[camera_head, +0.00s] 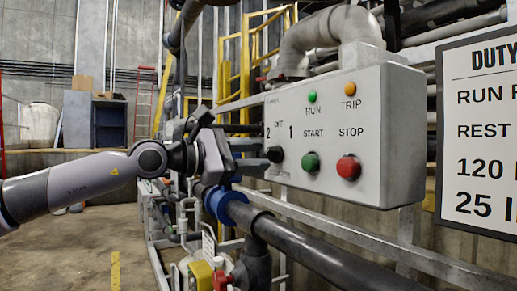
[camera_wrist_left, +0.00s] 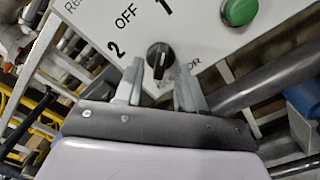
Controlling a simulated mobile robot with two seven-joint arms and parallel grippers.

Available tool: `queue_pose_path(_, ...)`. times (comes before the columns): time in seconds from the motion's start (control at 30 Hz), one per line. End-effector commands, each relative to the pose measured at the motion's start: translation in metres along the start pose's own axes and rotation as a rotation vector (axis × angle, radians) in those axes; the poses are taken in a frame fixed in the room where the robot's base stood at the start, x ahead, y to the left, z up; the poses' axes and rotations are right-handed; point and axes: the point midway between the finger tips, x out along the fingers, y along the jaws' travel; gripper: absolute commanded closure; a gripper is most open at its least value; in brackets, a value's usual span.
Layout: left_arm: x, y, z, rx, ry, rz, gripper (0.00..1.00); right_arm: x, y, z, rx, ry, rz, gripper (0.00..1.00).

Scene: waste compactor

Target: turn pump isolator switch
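The pump isolator switch is a black rotary knob (camera_head: 274,154) low on the left of a pale grey control box (camera_head: 395,150), with 2, OFF and 1 printed around it. In the left wrist view the knob (camera_wrist_left: 158,56) shows just ahead of the fingertips, between their lines. My left gripper (camera_head: 255,155) comes in from the left, and its fingers are apart with nothing held. In the wrist view its two grey fingers (camera_wrist_left: 160,84) stand either side of the knob's lower end; I cannot tell whether they touch it. My right gripper is not in view.
A green START button (camera_head: 311,162) and a red STOP button (camera_head: 348,167) sit right of the knob. Above them are a green lamp (camera_head: 312,96) and an orange lamp (camera_head: 350,88). A dark pipe (camera_head: 320,255) runs below the box. A white sign (camera_head: 480,135) stands at right.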

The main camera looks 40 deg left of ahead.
Motion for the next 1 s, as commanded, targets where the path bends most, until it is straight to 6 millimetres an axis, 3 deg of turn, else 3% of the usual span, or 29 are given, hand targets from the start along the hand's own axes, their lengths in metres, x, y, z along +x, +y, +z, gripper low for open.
queue_pose_path(0.3, 0.013, 0.000, 0.000, 0.000, 0.000, -0.001, 0.61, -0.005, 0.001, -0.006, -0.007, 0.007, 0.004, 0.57)
queue_pose_path(0.67, 0.015, 0.000, 0.000, 0.000, -0.002, 0.000, 0.61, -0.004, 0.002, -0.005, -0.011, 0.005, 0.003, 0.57)
queue_pose_path(0.8, 0.015, 0.000, 0.000, 0.000, -0.002, 0.000, 1.00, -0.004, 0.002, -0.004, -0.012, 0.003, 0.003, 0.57)
queue_pose_path(1.0, 0.015, -0.001, 0.000, -0.002, -0.001, 0.000, 1.00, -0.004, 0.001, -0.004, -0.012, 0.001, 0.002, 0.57)
